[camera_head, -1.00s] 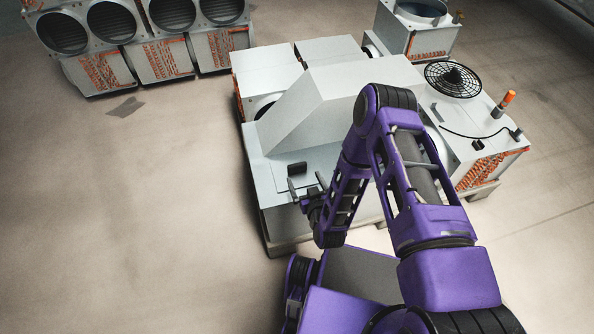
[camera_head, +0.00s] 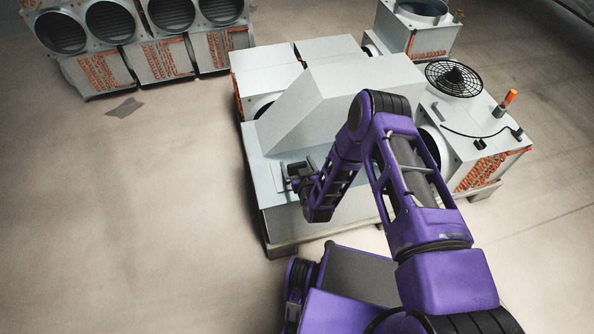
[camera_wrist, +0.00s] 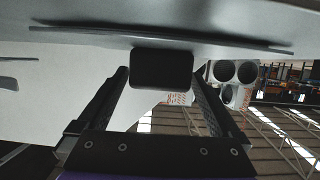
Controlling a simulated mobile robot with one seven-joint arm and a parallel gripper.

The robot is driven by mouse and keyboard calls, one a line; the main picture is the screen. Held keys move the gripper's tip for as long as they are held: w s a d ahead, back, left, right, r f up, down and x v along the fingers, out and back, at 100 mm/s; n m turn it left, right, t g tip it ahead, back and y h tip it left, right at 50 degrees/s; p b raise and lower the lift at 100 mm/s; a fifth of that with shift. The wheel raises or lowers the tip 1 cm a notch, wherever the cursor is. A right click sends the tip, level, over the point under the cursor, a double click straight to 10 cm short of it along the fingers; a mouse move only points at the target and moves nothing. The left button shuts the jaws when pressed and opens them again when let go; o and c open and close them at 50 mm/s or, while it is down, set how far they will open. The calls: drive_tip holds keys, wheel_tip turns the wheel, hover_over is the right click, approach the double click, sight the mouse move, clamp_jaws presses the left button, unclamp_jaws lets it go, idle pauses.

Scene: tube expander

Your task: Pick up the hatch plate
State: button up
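The hatch plate is a thin pale panel (camera_head: 278,178) on the low ledge of the big white housing, mostly covered by my gripper in the head view. In the wrist view the plate (camera_wrist: 95,36) crosses the top, its edge a dark line. Its dark block-shaped handle (camera_wrist: 162,68) sticks out from it. My gripper (camera_head: 293,176) is at the plate. In the wrist view my gripper (camera_wrist: 162,84) is open, with one finger at each side of the handle. Narrow gaps seem to show beside the handle; contact is unclear.
The white housing (camera_head: 345,88) rises with a sloped face behind the ledge. A unit with a black fan grille (camera_head: 454,78) and an orange-topped post (camera_head: 507,102) stands to the right. A row of duct units (camera_head: 150,50) is at the back left.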

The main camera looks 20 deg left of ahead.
sight(297, 163)
drive_tip(key=c, duration=1.4)
drive_tip(key=shift+r+p, duration=1.05)
drive_tip(key=shift+r, duration=4)
drive_tip(key=shift+d, duration=0.1)
